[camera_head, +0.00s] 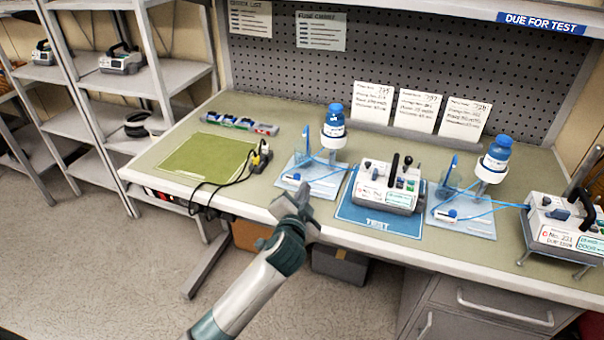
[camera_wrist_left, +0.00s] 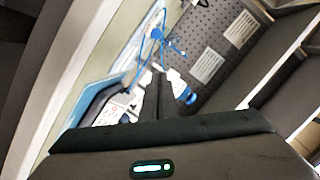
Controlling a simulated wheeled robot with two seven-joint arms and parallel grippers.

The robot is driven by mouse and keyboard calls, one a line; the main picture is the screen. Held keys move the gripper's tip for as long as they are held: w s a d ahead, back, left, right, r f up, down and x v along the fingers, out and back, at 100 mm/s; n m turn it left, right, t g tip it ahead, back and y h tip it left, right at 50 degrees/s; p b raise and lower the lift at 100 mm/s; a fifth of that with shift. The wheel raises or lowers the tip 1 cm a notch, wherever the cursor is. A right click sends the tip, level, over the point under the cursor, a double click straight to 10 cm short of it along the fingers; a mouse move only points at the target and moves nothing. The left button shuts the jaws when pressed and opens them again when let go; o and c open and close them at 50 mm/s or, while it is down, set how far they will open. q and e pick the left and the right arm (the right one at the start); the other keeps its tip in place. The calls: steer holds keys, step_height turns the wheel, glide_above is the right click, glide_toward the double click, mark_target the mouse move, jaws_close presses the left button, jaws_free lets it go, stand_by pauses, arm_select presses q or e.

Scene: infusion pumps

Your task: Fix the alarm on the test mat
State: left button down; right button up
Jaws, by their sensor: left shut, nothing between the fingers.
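An infusion pump (camera_head: 388,187) with a dark handle and small knobs on top sits on the blue test mat (camera_head: 375,219), which is marked TEST. My left gripper (camera_head: 303,195) is shut and empty at the front edge of the bench, left of the mat. In the left wrist view its closed fingers (camera_wrist_left: 157,97) point past part of a white pump (camera_wrist_left: 113,110) with a dark handle on a blue mat (camera_wrist_left: 88,97). Whether an alarm shows on the pump is too small to tell. My right gripper is not in view.
Cards (camera_head: 417,110) stand behind.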

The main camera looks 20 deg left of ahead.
arm_select(q)
steer(key=p, duration=0.3)
glide_above(300, 178)
steer(key=s+d, duration=0.3)
steer(key=d, duration=0.1)
steer(key=shift+w+f, duration=0.1)
steer(key=shift+f, duration=0.5)
steer(key=shift+w+a+f, duration=0.2)
steer(key=shift+a+f, duration=0.8)
steer(key=shift+f, duration=0.1)
steer(key=shift+a+f+p, duration=0.35)
steer(key=shift+a+f, duration=0.1)
steer(key=shift+f, duration=0.05)
steer(key=shift+a, duration=0.1)
